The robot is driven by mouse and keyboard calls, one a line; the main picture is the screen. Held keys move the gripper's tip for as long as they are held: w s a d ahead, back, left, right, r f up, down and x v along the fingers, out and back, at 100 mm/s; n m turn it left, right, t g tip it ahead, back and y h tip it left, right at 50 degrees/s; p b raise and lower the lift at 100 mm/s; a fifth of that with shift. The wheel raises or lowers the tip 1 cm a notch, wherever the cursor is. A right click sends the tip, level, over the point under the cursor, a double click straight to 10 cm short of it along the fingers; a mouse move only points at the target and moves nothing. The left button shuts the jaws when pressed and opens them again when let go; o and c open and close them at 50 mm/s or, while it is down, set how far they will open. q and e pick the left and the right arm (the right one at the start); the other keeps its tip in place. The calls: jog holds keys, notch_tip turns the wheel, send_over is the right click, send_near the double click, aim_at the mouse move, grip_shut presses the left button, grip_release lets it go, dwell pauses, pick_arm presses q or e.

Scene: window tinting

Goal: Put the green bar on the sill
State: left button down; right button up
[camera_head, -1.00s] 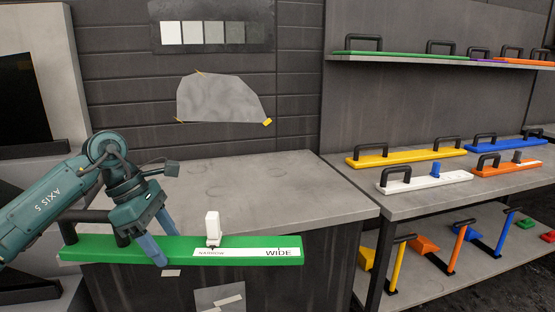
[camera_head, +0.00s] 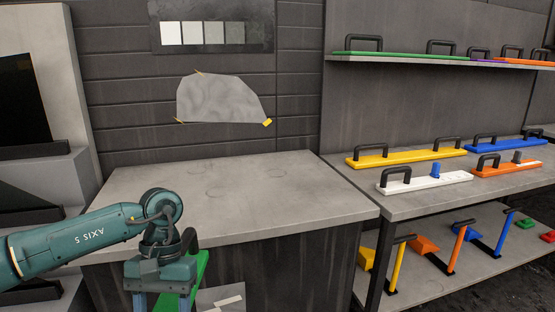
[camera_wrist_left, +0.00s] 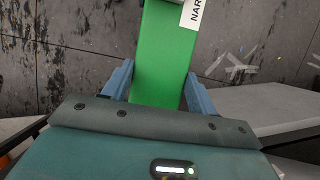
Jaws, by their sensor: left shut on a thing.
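The green bar (camera_head: 199,272) is at the bottom of the head view, now seen nearly end-on and partly hidden behind my left gripper (camera_head: 160,301). In the left wrist view the green bar (camera_wrist_left: 165,45) runs between the two blue fingers of the left gripper (camera_wrist_left: 159,76), which is shut on it. Part of a white label lettered "NAR" shows on the bar. At the left of the head view a grey ledge (camera_head: 72,170), which looks like the sill, lies below a dark pane (camera_head: 22,105). My right gripper is not in view.
A bare grey worktop (camera_head: 255,195) stands in the middle. At the right, a shelf unit (camera_head: 420,201) holds yellow, white, blue and orange bars with black handles, with several tools below. A film piece (camera_head: 220,98) is taped to the wall.

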pick_arm(q)
jog(key=s+r+p, duration=0.4)
jog(key=r+p, duration=0.7)
jog(key=p, duration=0.1)
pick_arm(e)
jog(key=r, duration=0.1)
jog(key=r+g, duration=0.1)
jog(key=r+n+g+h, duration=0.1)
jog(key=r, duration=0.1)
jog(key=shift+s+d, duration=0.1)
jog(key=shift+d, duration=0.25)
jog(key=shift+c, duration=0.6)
